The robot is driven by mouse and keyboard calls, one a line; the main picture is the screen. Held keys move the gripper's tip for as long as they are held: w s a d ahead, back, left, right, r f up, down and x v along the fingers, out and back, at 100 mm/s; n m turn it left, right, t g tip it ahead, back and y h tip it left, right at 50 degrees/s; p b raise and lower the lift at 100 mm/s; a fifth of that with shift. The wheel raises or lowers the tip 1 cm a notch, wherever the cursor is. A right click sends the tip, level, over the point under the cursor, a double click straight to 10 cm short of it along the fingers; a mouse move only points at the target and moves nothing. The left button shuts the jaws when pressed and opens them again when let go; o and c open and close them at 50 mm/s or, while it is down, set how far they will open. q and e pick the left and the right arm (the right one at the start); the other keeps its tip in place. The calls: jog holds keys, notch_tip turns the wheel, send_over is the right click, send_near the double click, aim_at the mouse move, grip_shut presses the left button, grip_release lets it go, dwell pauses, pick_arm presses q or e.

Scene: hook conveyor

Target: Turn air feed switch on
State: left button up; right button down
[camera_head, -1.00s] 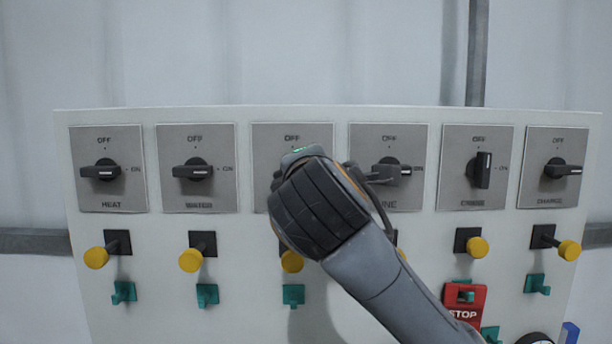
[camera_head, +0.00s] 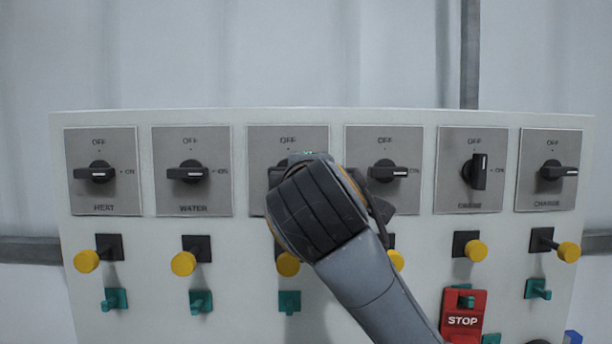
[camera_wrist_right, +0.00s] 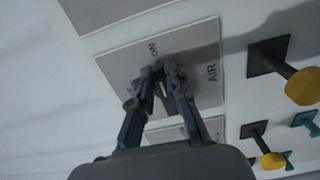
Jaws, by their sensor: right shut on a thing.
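The air feed switch is on the third grey plate from the left (camera_head: 260,145) in the head view. My right wrist covers its middle, so only a bit of the dark knob shows there. In the right wrist view, the plate (camera_wrist_right: 200,50) carries the words AIR and ON. My right gripper (camera_wrist_right: 160,80) has its two fingers closed around the dark knob (camera_wrist_right: 171,80) at the plate's middle. I cannot tell exactly which way the knob points. My left gripper is not in view.
Similar switches flank it: the water switch (camera_head: 190,171) on the left and another (camera_head: 385,170) close on the right. Yellow-ended levers (camera_head: 184,262) stick out below, with green hooks (camera_head: 201,301) under them. A red STOP block (camera_head: 463,318) sits lower right.

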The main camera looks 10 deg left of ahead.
jog(key=c, duration=1.3)
grip_release()
jog(key=shift+d, duration=0.1)
jog(key=shift+s, duration=0.1)
jog(key=s, duration=0.4)
jog(key=s+d, duration=0.1)
jog(key=s, duration=0.2)
jog(key=s+d, duration=0.1)
jog(key=s, duration=0.3)
jog(key=shift+s+d, duration=0.15)
jog(key=shift+s, duration=0.15)
